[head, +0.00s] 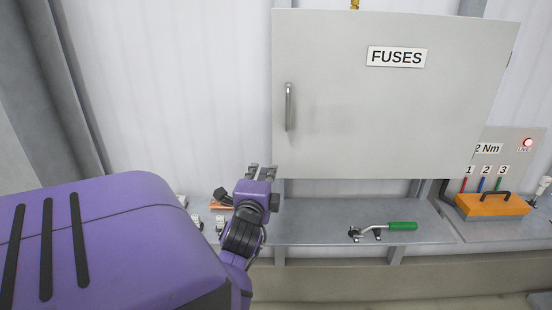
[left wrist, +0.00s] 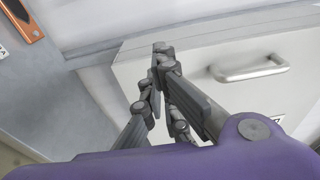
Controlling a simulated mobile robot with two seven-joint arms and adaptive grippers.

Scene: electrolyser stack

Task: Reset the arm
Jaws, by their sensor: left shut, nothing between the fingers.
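My left gripper (head: 262,172) is in front of the lower left corner of the grey fuse cabinet (head: 390,120). Its fingers are together and empty. In the left wrist view the gripper (left wrist: 160,52) points towards the cabinet's side and front edge (left wrist: 190,60), with the cabinet handle (left wrist: 250,68) to its right, apart from it. In the head view the cabinet door is shut, with its upright handle (head: 289,107) on the left and a FUSES label (head: 397,57) on top. My purple left arm fills the lower left. My right gripper is not in view.
A grey shelf (head: 320,215) runs below the cabinet. On it lies a tool with a green handle (head: 402,226). An orange block (head: 492,205) with a black handle stands at the right, near a panel (head: 510,150) with a red lamp. Small parts (head: 220,222) lie left of my gripper.

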